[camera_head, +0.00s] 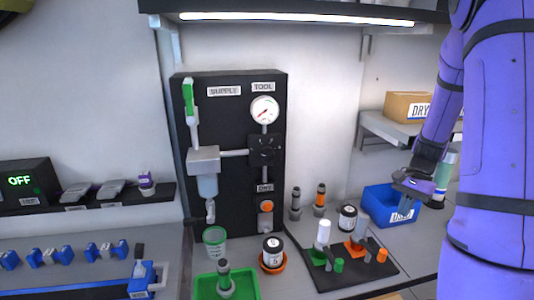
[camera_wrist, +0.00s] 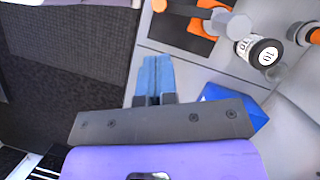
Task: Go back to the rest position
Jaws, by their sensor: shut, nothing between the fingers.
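My gripper (camera_head: 412,192) hangs at the right of the bench, in front of the blue bin (camera_head: 386,205), at the end of my purple arm. In the wrist view the two blue fingertips (camera_wrist: 154,80) lie together, with nothing between them. The blue bin shows partly in the wrist view (camera_wrist: 245,108), to the right of the fingers and partly hidden by the gripper body. I cannot tell whether the gripper touches the bin.
A black panel (camera_head: 232,150) with a gauge stands at the back. A dark mat (camera_head: 335,279) carries several fittings. A green tray (camera_head: 208,287) is front left. A jar (camera_head: 347,217) stands near the bin. A cardboard box (camera_head: 405,106) sits on a right shelf.

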